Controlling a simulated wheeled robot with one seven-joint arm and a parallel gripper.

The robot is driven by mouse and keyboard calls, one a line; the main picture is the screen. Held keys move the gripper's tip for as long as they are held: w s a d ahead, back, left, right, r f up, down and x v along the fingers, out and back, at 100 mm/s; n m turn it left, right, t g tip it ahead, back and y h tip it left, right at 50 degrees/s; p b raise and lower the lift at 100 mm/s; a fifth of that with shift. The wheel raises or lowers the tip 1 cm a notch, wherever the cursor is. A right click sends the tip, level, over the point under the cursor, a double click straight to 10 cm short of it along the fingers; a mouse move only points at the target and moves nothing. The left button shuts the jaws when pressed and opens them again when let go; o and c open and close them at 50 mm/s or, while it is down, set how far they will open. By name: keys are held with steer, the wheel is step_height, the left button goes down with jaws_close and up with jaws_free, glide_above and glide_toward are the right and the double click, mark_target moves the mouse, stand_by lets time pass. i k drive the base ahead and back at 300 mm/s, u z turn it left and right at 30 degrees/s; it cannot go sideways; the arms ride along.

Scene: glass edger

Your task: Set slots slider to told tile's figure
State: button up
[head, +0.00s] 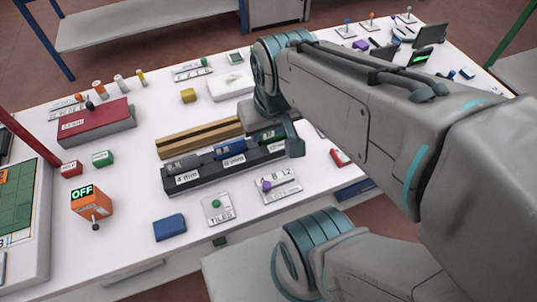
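A small pale plate with a purple knob (266,185) lies near the table's front edge. It bears figures, of which 8 and 12 read most clearly, and a label too small to read surely; it may be the slots slider. The knob sits toward the plate's left end. A pale plate marked TILES (218,209) with a green button stands left of it. A board with green and orange tiles (18,205) is cut off at the left edge; its figures are unclear. My gripper (291,143) hangs over the right end of a dark rack, behind the slider plate; its fingers cannot be made out.
The dark rack (180,184) holds blocks and has mm labels. A wooden bar (200,137) lies behind it. A blue block (170,228) and an orange OFF switch box (92,203) stand left. Other knobbed plates are at the back. White table is bare around the slider's front.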

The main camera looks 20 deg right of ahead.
mark_target(266, 186)
steer(key=k, duration=1)
steer(key=z, duration=1.6)
steer(key=i, duration=1)
steer(key=u, duration=1.75)
